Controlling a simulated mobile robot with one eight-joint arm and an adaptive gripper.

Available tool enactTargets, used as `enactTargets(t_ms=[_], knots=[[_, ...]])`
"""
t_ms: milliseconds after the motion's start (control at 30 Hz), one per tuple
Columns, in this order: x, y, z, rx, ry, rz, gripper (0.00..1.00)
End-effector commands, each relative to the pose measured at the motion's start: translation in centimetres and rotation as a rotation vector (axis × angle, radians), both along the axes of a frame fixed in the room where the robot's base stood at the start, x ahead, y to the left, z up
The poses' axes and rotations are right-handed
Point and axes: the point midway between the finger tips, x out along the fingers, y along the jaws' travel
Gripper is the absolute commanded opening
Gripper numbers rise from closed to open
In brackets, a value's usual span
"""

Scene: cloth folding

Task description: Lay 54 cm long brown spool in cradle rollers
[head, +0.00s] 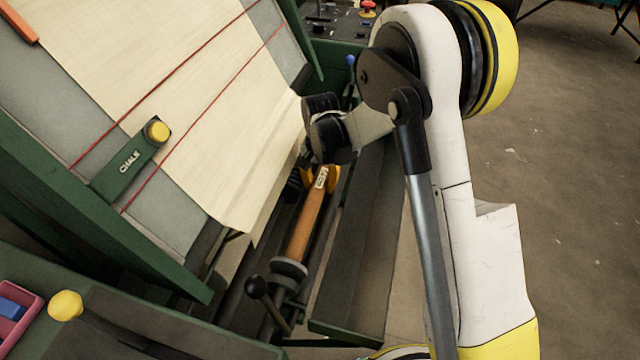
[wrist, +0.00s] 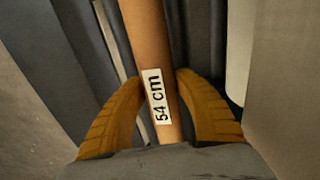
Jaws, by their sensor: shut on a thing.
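The brown spool (head: 306,225), a long tube with a white "54 cm" label, lies lengthwise along the dark rollers below the cloth's lower edge in the head view. It also shows in the wrist view (wrist: 146,35), running up from between the fingers. My gripper (head: 320,178) has its yellow fingers on both sides of the spool, at the label near its far end. In the wrist view my gripper (wrist: 160,105) is shut around the spool. The dark cradle rollers (head: 232,295) run beside and beneath it. Whether the spool rests fully on them I cannot tell.
Cream cloth (head: 185,90) hangs over the sloped green-framed table on the left. A green chalk holder (head: 130,162) sits on it. A black-knobbed lever (head: 257,287) stands at the spool's near end. A dark flat tray (head: 365,250) lies to the right, with open floor beyond.

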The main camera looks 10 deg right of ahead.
Motion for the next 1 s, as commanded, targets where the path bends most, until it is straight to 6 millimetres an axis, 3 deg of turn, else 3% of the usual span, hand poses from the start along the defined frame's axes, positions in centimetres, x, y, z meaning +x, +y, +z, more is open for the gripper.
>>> enactTargets(t_ms=[300, 333, 400, 767, 1000], knots=[[0.0, 0.0, -0.5, 0.0, 0.0, 0.0, 0.0], [0.0, 0.0, -0.5, 0.0, 0.0, 0.0, 0.39], [0.0, 0.0, -0.5, 0.0, 0.0, 0.0, 0.61], [0.0, 0.0, -0.1, 0.0, 0.0, 0.0, 0.61], [0.0, 0.0, 4.0, 0.0, 0.0, 0.0, 0.61]])
